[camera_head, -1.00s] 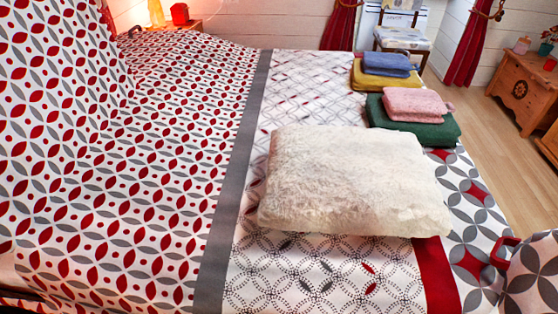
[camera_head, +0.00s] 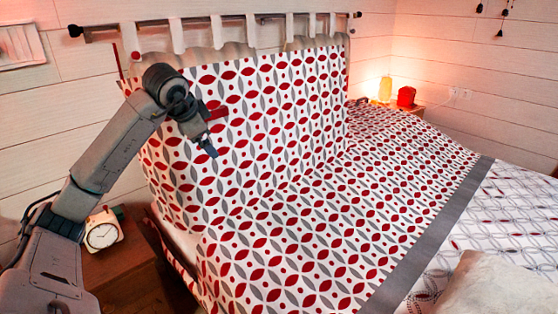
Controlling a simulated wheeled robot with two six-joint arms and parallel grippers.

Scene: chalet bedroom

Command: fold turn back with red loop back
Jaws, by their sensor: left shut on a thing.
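The turn back (camera_head: 290,200) is white cloth with red and grey leaf shapes. Its part near the headboard stands up in a raised sheet, and the rest lies flat over the bed to a grey band (camera_head: 430,238). My left gripper (camera_head: 210,136) is at the raised sheet's upper left, in front of the cloth. It is shut on the red loop (camera_head: 216,113), which shows as a small red piece beside the fingers and is partly hidden. My right gripper is not in view.
A bedside table (camera_head: 125,275) with a clock (camera_head: 103,233) stands at left below my arm. A rail with hanging headboard cushions (camera_head: 165,65) runs behind the raised cloth. A lamp (camera_head: 385,90) and red box (camera_head: 406,97) stand at the far side. A pale cushion (camera_head: 475,285) lies lower right.

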